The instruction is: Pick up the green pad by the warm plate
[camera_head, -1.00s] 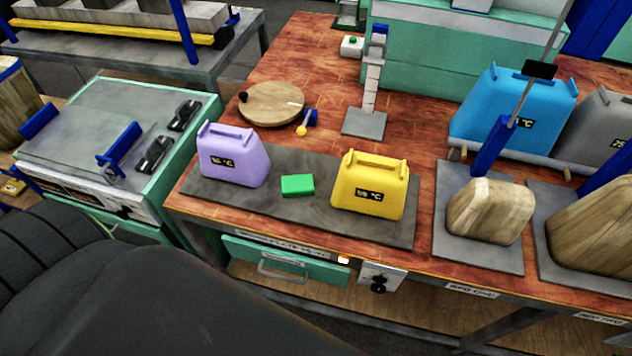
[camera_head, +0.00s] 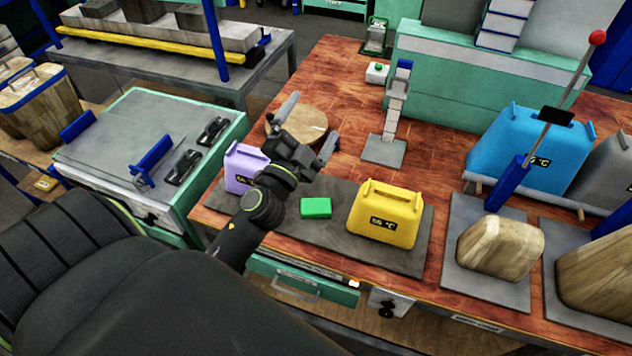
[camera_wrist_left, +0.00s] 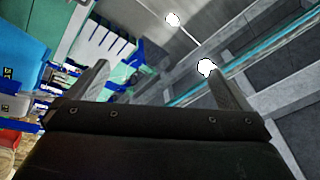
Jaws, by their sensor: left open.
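The green pad (camera_head: 316,207) is a small flat block. It lies on a dark grey slab (camera_head: 292,227) between a purple canister (camera_head: 240,173) and a yellow canister (camera_head: 385,215) labelled 55 °C. I cannot tell which surface is the warm plate. My left gripper (camera_head: 308,130) is open and raised above the bench, fingers pointing up and away, apart from the pad. My forearm partly covers the purple canister. In the left wrist view the fingers (camera_wrist_left: 158,82) are spread with nothing between them; the pad is not visible there. My right gripper is not in view.
Behind the gripper lies a round wooden board (camera_head: 312,118). A grey stand (camera_head: 384,150) rises behind the yellow canister. A blue canister (camera_head: 528,150) and wooden blocks, one of them (camera_head: 500,250) on a grey plate, stand to the right. Red-brown bench top is clear near the stand.

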